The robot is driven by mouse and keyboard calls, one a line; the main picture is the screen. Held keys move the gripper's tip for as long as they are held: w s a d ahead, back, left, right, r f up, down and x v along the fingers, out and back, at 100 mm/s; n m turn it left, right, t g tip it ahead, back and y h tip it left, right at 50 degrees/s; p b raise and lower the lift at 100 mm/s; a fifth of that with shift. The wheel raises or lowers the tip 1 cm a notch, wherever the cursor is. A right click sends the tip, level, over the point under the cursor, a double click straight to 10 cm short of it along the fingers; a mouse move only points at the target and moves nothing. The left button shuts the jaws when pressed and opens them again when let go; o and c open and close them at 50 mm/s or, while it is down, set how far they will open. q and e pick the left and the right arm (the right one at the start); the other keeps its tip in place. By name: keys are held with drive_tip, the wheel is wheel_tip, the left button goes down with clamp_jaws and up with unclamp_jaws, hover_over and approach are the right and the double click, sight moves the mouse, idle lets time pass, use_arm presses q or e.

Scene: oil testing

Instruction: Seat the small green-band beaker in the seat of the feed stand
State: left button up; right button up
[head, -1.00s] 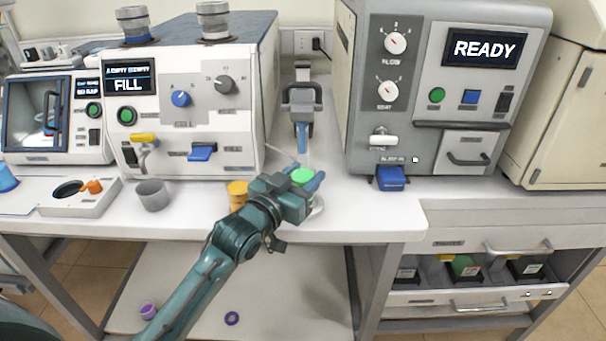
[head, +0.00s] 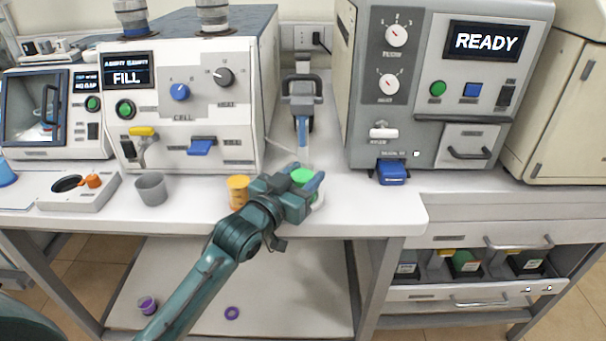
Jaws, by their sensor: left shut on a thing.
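The small green-band beaker (head: 303,175) shows as a green top between the fingers of my left gripper (head: 307,180), at the front of the counter. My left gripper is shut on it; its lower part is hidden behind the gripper. The feed stand (head: 302,100) appears to be the grey upright with a blue-grey lower part, just behind the beaker between the two large machines. A white round base shows partly beside the gripper. Its seat is hidden, and I cannot tell whether the beaker touches it. My right gripper is not in view.
An orange-yellow cup (head: 238,191) stands just left of my gripper, and a grey cup (head: 151,189) farther left. The FILL machine (head: 180,130) and the READY machine (head: 440,130) flank the stand. The counter right of the gripper is clear up to the blue pedal (head: 392,173).

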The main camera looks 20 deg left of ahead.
use_arm(q)
drive_tip(key=o, duration=1.1)
drive_tip(key=v, duration=1.3)
drive_tip(key=shift+s+r+b, duration=0.1)
drive_tip(key=shift+b, duration=0.25)
